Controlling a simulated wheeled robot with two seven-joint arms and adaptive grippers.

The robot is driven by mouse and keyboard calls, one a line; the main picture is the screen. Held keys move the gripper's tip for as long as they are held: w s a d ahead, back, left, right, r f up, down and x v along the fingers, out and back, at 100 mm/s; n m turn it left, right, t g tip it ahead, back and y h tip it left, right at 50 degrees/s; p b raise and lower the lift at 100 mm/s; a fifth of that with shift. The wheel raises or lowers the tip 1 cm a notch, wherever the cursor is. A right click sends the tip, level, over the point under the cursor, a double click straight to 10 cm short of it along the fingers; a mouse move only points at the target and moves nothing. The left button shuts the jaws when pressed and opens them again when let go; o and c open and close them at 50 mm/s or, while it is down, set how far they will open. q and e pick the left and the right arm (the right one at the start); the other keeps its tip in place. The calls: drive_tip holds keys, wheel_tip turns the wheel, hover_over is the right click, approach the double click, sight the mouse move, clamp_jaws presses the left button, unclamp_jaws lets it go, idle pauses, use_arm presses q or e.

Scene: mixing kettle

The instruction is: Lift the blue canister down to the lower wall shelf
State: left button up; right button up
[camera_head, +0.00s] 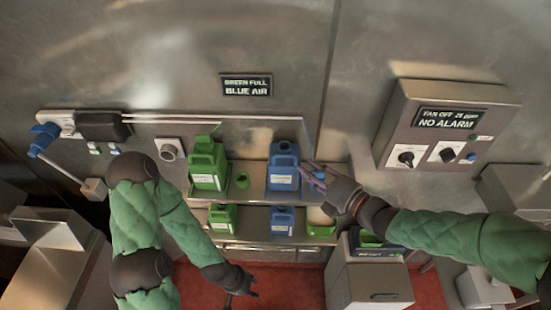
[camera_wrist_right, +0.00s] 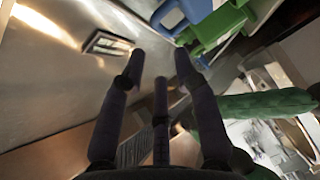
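A blue canister (camera_head: 284,167) with a white label stands upright on the upper wall shelf (camera_head: 255,196). A second blue canister (camera_head: 281,221) stands on the lower wall shelf (camera_head: 253,238). My right gripper (camera_head: 312,177) is just right of the upper blue canister, with its fingers spread and pointing left. In the right wrist view the fingers (camera_wrist_right: 160,62) are apart with nothing held between them; a blue canister (camera_wrist_right: 172,14) shows at the top edge, partly cut off. My left gripper (camera_head: 240,290) hangs low, empty and open, below the shelves.
A green canister (camera_head: 222,218) and another green container (camera_head: 320,230) are on the lower shelf. A control box (camera_head: 440,125) juts from the wall at right. A grey cabinet (camera_head: 368,285) stands below right.

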sight(290, 156)
drive_tip(key=x, duration=0.4)
drive_tip(key=shift+w+a+f, duration=0.1)
drive_tip(key=shift+w+a, duration=0.1)
drive_tip(key=shift+w+a+p, duration=0.1)
drive_tip(key=shift+w+p, duration=0.2)
drive_tip(key=shift+p, duration=0.15)
drive_tip(key=x, duration=0.3)
drive_tip(key=shift+w+f+p, duration=0.1)
drive_tip(key=shift+w+p, duration=0.25)
drive_tip(key=shift+w+a, duration=0.2)
use_arm(q)
drive_tip(key=shift+s+d+r, duration=0.15)
drive_tip(key=shift+r, duration=0.75)
use_arm(e)
clamp_jaws()
